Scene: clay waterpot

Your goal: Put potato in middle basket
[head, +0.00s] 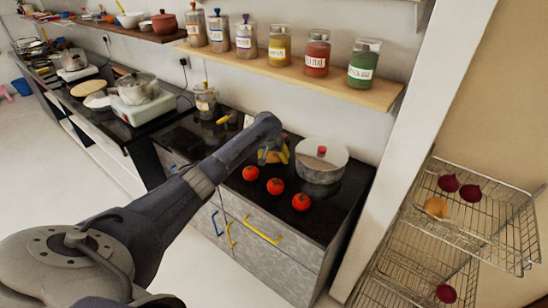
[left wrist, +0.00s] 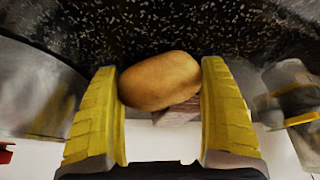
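A tan potato (left wrist: 160,80) fills the gap between the yellow fingers of my left gripper (left wrist: 161,100) in the left wrist view, and both fingers appear to touch its sides. In the head view this gripper (head: 273,156) is over the dark counter, just left of the metal pot, and mostly hides the potato. A wire rack stands at the right, with an upper visible basket (head: 505,248) holding two dark red vegetables (head: 459,188) and a tan potato-like item (head: 436,207). A lower basket (head: 400,278) holds one dark red vegetable (head: 446,293). My right gripper is not visible.
Several tomatoes (head: 275,186) lie along the counter's front, and a metal pot (head: 321,165) stands behind them. A shelf (head: 300,74) with several jars hangs above. A white wall edge (head: 405,150) separates the counter from the rack.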

